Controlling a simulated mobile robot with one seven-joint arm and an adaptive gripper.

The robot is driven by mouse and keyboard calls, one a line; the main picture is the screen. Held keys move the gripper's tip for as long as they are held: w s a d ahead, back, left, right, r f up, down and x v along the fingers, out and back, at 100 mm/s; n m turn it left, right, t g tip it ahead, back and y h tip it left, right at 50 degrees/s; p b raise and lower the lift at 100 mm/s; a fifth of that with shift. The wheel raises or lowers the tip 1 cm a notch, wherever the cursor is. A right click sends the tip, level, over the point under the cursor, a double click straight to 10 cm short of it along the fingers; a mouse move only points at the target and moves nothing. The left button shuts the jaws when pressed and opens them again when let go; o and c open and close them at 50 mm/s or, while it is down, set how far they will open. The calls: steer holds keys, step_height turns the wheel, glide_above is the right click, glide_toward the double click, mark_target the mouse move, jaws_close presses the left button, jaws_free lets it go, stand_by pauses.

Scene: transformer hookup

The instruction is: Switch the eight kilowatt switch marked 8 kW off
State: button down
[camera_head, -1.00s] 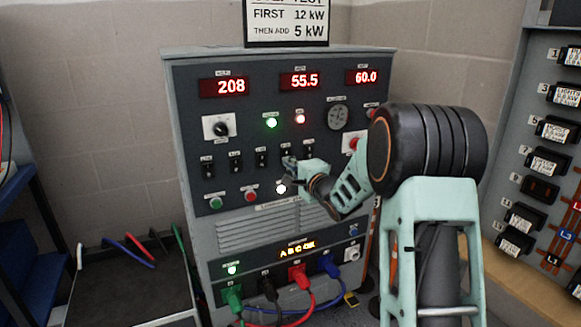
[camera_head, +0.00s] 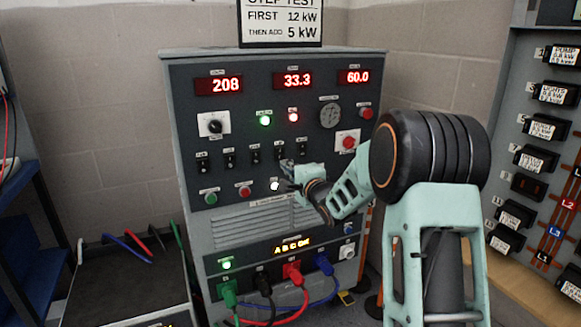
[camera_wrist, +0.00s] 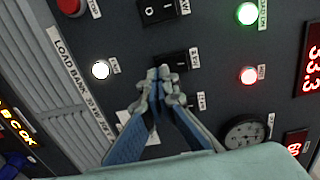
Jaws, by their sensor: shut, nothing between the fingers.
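A row of black rocker switches (camera_head: 229,158) runs across the front of the grey load bank panel (camera_head: 325,225). Their labels are too small to read in the head view, so I cannot tell for certain which is marked 8 kW. My gripper (camera_head: 288,169) is shut and empty, just below the right part of the row. In the wrist view its closed fingertips (camera_wrist: 164,74) are at the lower edge of one black rocker (camera_wrist: 180,60), whose label ends in kW. I cannot tell whether they touch it. Another rocker (camera_wrist: 158,9) is beside it.
The red displays (camera_head: 297,79) read 208, 33.3 and 60.0. Green (camera_head: 265,120), red (camera_head: 293,116) and white (camera_head: 274,186) lamps are lit. Cables (camera_head: 292,271) plug in below.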

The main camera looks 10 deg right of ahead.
steer(key=f+p+v, duration=0.1)
steer(key=v, duration=0.9)
steer(key=shift+f+p, duration=0.35)
steer(key=shift+f, duration=0.05)
steer(key=shift+s, duration=0.15)
